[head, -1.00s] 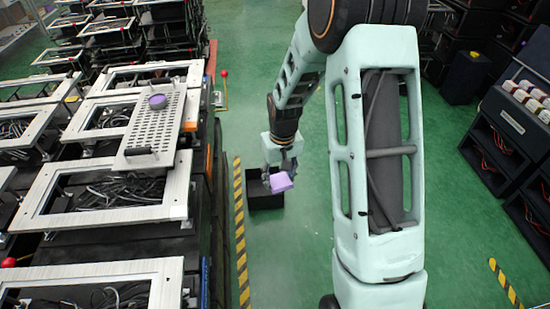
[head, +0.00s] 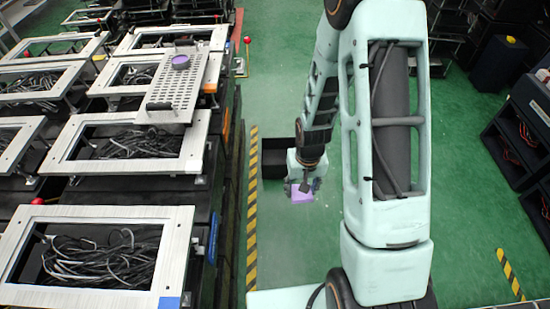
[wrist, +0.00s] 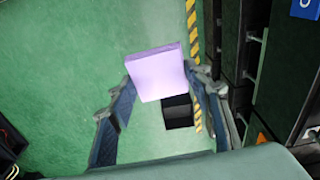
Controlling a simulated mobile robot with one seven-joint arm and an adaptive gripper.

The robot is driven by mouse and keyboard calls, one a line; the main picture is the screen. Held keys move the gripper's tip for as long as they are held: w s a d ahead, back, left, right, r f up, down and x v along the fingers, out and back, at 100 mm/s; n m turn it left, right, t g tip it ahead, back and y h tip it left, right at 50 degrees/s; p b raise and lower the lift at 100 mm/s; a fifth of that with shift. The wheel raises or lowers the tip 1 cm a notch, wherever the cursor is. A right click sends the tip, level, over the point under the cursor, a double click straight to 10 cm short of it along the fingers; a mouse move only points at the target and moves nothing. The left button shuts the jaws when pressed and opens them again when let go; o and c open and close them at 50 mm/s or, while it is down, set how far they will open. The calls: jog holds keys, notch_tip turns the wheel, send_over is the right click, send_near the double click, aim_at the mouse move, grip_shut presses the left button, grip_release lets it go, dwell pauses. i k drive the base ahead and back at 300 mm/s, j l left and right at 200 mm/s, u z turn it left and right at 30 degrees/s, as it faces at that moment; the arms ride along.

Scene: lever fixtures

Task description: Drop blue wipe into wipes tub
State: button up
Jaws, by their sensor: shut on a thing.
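A lilac block (head: 302,196) is held in my gripper (head: 303,184); no plainly blue wipe shows. In the wrist view the lilac block (wrist: 157,73) sits between the two fingers of my gripper (wrist: 160,88), which are shut on it. A black open-topped box (head: 273,160) stands on the green floor, behind and left of the block in the head view. It also shows in the wrist view (wrist: 178,113), partly hidden by the block. The block is apart from the box, in the air. I cannot read any label on the box.
Metal-framed benches with cables (head: 120,240) stand on the left. A perforated plate (head: 175,95) there bears a purple round object (head: 180,62). A yellow-black floor stripe (head: 252,215) runs beside the box. Dark cabinets (head: 520,130) stand on the right.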

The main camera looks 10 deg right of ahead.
aim_at(282, 163)
jog(key=i+l+u, duration=0.3)
jog(key=i+l, duration=0.25)
jog(key=i+l+u, duration=0.15)
jog(key=i+l, duration=0.2)
jog(key=i+l+u, duration=0.3)
jog(key=i+l, duration=0.2)
jog(key=l, duration=0.3)
jog(key=i+l+u, duration=0.15)
jog(key=l, duration=0.25)
jog(key=i+l+u, duration=0.15)
jog(key=i+l, duration=0.15)
jog(key=l, duration=0.15)
